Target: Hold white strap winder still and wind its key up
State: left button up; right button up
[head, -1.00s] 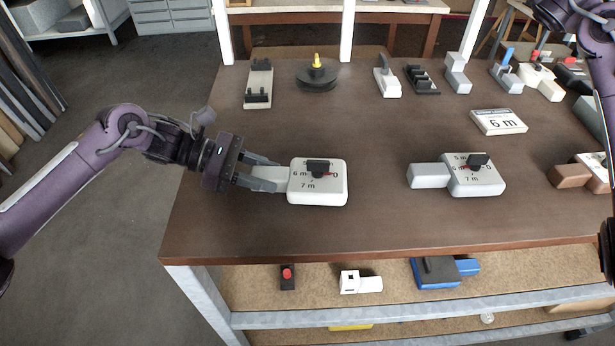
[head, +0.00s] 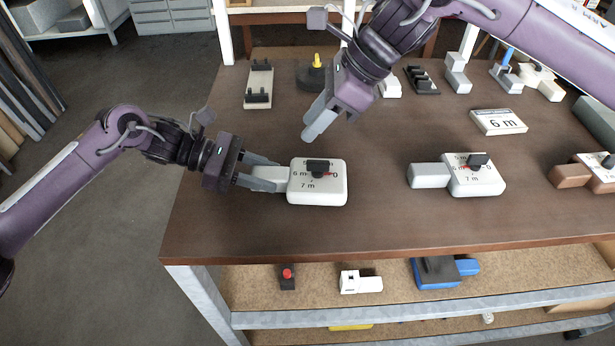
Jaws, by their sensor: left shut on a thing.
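The white strap winder (head: 330,195) lies at the left of the brown table, its dial marked 6 m, 7 m and 0. Its black key (head: 318,164) stands on the dial, with a red mark beside it. My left gripper (head: 272,180) is shut on the winder's pale handle block at its left side. My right gripper (head: 318,122) hangs above and behind the winder, fingers pointing down and left, apart from the key. Its fingers overlap in this view, so its opening is unclear.
A second white winder (head: 476,182) with a black key sits to the right. Several fixtures line the back edge, including a dark round piece with a yellow knob (head: 317,62). The front middle of the table is clear.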

aim_at(317, 161)
jog(key=shift+d+f+h, duration=0.3)
jog(key=shift+d+f, duration=0.05)
jog(key=shift+f, duration=4)
grip_shut()
jog(key=n+g, duration=0.1)
jog(key=n, duration=0.2)
jog(key=n+g, duration=0.2)
jog(key=n, duration=0.1)
jog(key=shift+h, duration=0.3)
